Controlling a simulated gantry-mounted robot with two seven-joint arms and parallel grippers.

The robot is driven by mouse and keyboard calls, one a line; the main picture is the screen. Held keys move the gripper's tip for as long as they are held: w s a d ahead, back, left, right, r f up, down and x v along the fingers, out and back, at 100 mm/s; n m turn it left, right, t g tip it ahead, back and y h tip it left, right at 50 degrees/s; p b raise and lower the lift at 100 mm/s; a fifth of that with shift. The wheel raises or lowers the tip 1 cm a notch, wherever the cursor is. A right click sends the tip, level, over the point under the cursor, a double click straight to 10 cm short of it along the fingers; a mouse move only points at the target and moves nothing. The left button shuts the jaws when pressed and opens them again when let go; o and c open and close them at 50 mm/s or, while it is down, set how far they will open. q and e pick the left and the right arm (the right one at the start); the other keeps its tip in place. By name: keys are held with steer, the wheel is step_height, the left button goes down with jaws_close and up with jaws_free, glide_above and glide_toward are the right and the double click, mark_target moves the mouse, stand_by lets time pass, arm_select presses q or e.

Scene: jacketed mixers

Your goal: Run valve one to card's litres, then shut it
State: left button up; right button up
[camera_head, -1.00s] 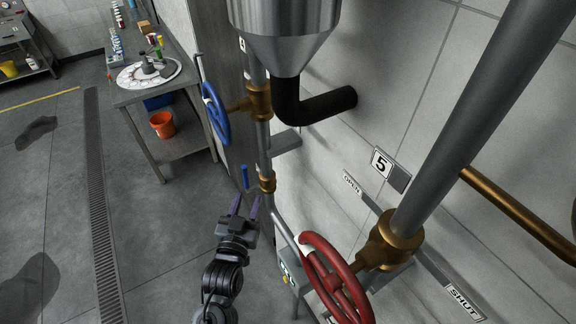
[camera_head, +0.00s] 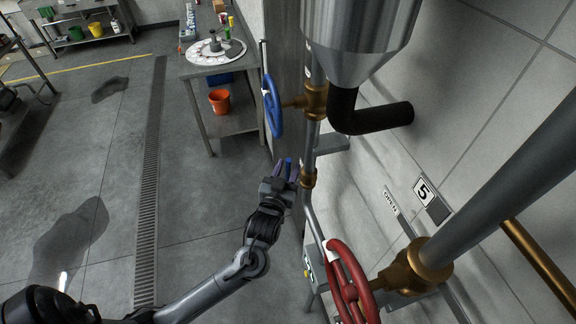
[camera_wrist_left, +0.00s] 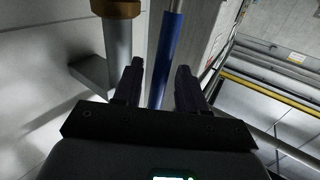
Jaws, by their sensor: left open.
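My left gripper (camera_head: 286,172) is open beside the vertical pipe below the steel hopper. A slim blue lever handle (camera_head: 288,163) stands at its fingertips; in the left wrist view the handle (camera_wrist_left: 172,45) appears between the spread fingers (camera_wrist_left: 159,75), not clamped. A brass fitting (camera_head: 308,179) on the pipe is just right of the gripper. A blue handwheel (camera_head: 272,106) sits higher on a brass valve (camera_head: 314,101). A red handwheel (camera_head: 349,284) is at lower right, near a card reading 5 (camera_head: 424,190). I cannot tell which valve is number one. My right gripper is not in view.
A small grey box with a green display (camera_head: 308,268) is left of the red wheel. The black elbow pipe (camera_head: 370,118) hangs under the hopper (camera_head: 358,40). The floor at left is mostly clear.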

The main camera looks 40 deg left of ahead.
arm_select(q)
steer(key=shift+w+a, duration=0.2)
steer(key=shift+w, duration=0.2)
jaws_close()
